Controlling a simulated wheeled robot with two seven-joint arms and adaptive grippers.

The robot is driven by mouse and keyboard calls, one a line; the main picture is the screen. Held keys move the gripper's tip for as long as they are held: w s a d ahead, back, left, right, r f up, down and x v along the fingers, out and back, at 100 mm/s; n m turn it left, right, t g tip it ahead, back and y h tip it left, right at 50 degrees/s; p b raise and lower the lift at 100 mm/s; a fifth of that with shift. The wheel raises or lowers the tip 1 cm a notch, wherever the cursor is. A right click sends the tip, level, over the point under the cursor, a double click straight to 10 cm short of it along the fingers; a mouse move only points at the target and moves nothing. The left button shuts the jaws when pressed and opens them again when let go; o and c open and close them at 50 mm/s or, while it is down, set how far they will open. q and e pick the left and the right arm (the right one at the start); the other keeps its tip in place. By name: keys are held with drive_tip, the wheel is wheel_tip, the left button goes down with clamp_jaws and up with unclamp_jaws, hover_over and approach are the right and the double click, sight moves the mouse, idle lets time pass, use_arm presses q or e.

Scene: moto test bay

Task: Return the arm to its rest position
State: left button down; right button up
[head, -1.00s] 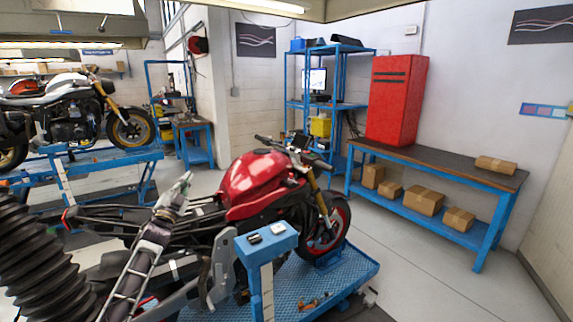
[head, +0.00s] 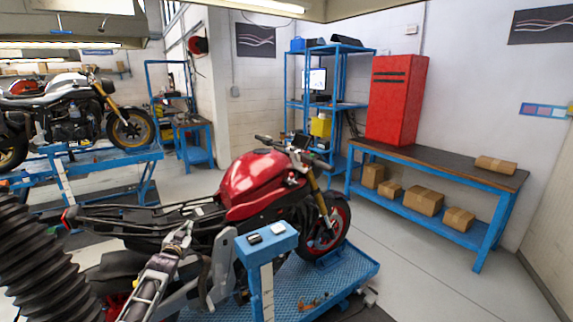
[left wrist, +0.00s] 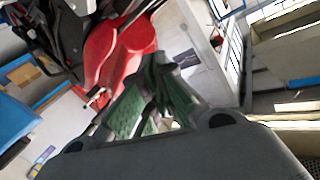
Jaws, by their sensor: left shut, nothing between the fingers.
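My left gripper (head: 183,233) shows in the lower left of the head view, in front of the rear part of the red motorcycle (head: 255,185). Its fingers are shut and hold nothing. In the left wrist view the greenish fingers of the left gripper (left wrist: 158,72) come together, with the red bodywork of the motorcycle (left wrist: 120,48) behind them. That view is tilted and blurred. I cannot tell the exact gap between the gripper and the motorcycle. My right gripper is not in view.
The motorcycle stands on a blue lift platform (head: 352,270). A blue stand (head: 267,240) with small items on top is close by. A workbench (head: 440,172) with a red cabinet (head: 397,100) and cardboard boxes stands at right. The floor (head: 400,265) between is clear.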

use_arm(q)
drive_tip(key=s+d+f+g, duration=0.15)
drive_tip(key=s+f, duration=0.45)
drive_tip(key=f, duration=0.7)
drive_tip(key=s+d+f+g, duration=0.1)
drive_tip(key=s+f+g, duration=0.2)
drive_tip(key=s+f, duration=0.65)
drive_tip(key=s+d+f+g, duration=0.15)
drive_tip(key=s+f, duration=0.25)
drive_tip(key=f, duration=1.2)
drive_tip(key=s+d+f+g, duration=0.2)
drive_tip(key=s+f, duration=0.5)
drive_tip(key=s, duration=0.3)
drive_tip(key=s+d+f+g+h, duration=0.1)
drive_tip(key=s+f+g, duration=0.1)
drive_tip(key=s+f, duration=0.7)
drive_tip(key=s+d+f+g, duration=0.2)
drive_tip(key=s+f, duration=0.4)
drive_tip(key=s, duration=0.6)
drive_tip(key=s+d+f+g, duration=0.1)
drive_tip(key=s+f+g, duration=0.1)
drive_tip(key=s, duration=1)
drive_tip(key=s+d+f+g, duration=0.2)
drive_tip(key=s+f, duration=0.1)
drive_tip(key=s, duration=1)
drive_tip(key=shift+f+n, duration=0.3)
drive_tip(key=shift+f, duration=0.1)
drive_tip(key=shift+s, duration=0.1)
